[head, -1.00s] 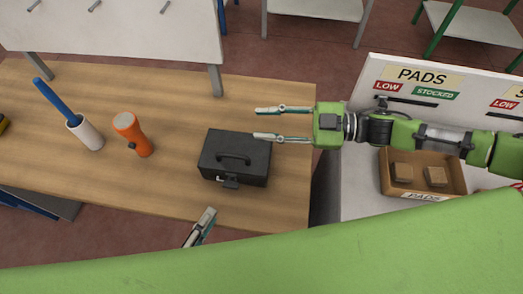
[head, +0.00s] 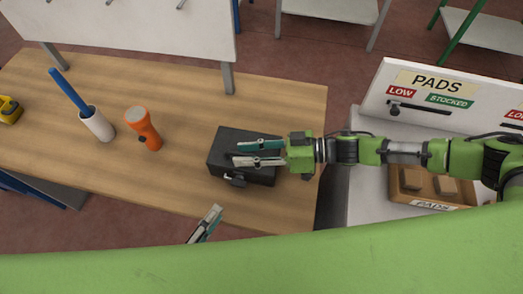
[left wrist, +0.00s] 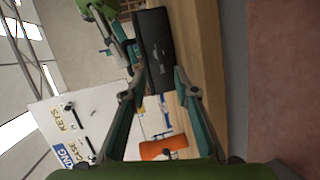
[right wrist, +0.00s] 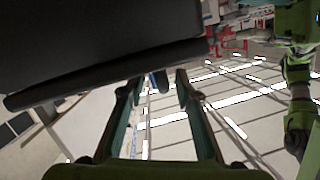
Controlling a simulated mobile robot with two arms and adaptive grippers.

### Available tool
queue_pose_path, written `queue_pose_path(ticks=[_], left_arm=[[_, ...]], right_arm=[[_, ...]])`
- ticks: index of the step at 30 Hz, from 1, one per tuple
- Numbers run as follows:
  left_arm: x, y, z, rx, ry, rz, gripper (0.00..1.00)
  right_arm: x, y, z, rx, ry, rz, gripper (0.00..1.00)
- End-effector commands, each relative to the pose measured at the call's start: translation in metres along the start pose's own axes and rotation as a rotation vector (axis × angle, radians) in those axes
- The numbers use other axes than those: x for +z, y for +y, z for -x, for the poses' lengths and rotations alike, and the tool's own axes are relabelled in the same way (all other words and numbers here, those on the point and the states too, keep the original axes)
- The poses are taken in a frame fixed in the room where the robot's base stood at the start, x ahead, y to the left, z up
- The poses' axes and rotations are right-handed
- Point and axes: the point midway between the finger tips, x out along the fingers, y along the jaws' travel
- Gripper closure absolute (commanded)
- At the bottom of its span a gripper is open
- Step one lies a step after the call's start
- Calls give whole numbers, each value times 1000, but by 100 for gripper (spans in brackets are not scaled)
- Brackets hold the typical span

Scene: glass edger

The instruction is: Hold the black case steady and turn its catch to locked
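The black case (head: 218,162) lies on the wooden table near its right front corner, and its catch (head: 236,180) is on the front side. I cannot tell which way the catch is turned. My right gripper (head: 236,153) is over the case, hiding the lid handle. Its fingers are apart, and the case also fills the top of the right wrist view (right wrist: 90,40). A small dark part shows between those fingertips, not clearly gripped. My left gripper (head: 215,212) is before the table's front edge, open and empty. The case (left wrist: 152,30) is ahead of it in the left wrist view.
An orange flashlight (head: 148,135) and a white cup (head: 98,126) with a blue-handled tool stand left of the case. A white board (head: 120,30) stands along the back. A pads box (head: 430,204) is on the right. The table between flashlight and case is clear.

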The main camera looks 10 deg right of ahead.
Motion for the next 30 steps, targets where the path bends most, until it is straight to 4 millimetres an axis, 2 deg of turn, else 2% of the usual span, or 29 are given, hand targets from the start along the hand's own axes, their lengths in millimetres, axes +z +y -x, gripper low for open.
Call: queue_pose_path(ticks=[5,13,14,17,21,22,25,28,30], left_arm=[[0,0,0,0,0,0,72],[0,0,0,0,0,0,72],[0,0,0,0,0,0,72],[0,0,0,0,0,0,72],[0,0,0,0,0,0,72],[0,0,0,0,0,0,75],[0,0,0,0,4,21,100],[1,2,-2,-2,25,121,100],[2,3,-4,-2,53,257,100]], right_arm=[[0,-1,-14,-1,0,1,70],[0,0,-15,1,0,1,70],[0,0,-15,1,0,1,72],[0,0,-15,1,0,1,98],[0,0,-15,1,0,1,100],[0,0,-15,1,0,1,100],[0,0,-15,0,0,1,100],[0,0,-15,0,1,1,100],[0,0,-15,0,1,1,100]])
